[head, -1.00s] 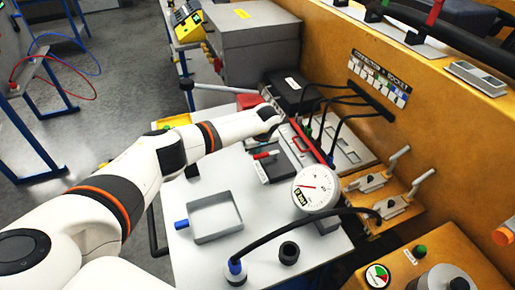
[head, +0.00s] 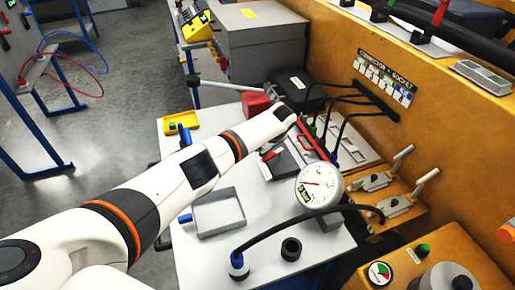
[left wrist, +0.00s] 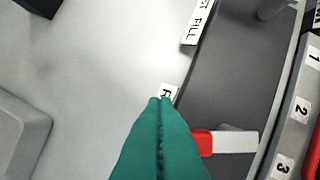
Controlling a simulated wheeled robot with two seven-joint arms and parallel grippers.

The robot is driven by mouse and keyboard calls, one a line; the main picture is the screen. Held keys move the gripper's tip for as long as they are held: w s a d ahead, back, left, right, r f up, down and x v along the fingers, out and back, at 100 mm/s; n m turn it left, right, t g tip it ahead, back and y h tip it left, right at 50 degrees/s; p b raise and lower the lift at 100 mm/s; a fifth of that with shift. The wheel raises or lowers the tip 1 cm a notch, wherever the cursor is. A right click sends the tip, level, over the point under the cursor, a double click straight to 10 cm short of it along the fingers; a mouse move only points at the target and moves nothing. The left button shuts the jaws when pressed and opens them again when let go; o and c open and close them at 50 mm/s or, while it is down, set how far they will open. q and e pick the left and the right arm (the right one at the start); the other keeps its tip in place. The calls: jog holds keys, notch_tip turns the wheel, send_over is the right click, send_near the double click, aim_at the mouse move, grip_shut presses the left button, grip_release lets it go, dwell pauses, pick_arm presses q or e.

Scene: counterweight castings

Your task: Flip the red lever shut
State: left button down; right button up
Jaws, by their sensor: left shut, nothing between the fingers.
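The red lever (head: 272,154) is on a dark block (head: 284,165) on the white bench, just below the end of my left arm in the head view. In the left wrist view a red piece with a pale bar (left wrist: 235,142) shows right beside the teal fingers, over a dark grey plate (left wrist: 228,75). My left gripper (left wrist: 160,101) is shut and empty, its tips over a small label at the plate's edge. The fingers partly cover the red piece; I cannot tell whether they touch it. In the head view my arm hides the left fingers. My right gripper is in neither view.
A round gauge (head: 320,186) and a black hose stand at the front. A grey tray (head: 218,213) lies to the left. A red block (head: 256,103) is behind my arm. A numbered strip (left wrist: 300,110) borders the dark plate on the right.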

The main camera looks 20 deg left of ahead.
pick_arm(q)
jog(key=d+n, duration=0.1)
jog(key=d+n+g, duration=0.1)
jog(key=n, duration=0.1)
jog(key=shift+s, duration=0.4)
jog(key=n, duration=0.1)
jog(key=d+n+b, duration=0.1)
jog(key=shift+s+d+f+n+g+b, duration=0.1)
jog(key=shift+s+d+n+g+b, duration=0.05)
jog(key=shift+n+g+b, duration=0.2)
jog(key=shift+d+b, duration=0.45)
jog(key=shift+d, duration=0.3)
jog(key=shift+w+d+b, duration=0.2)
jog(key=shift+d+b, duration=0.55)
jog(key=shift+d, duration=0.15)
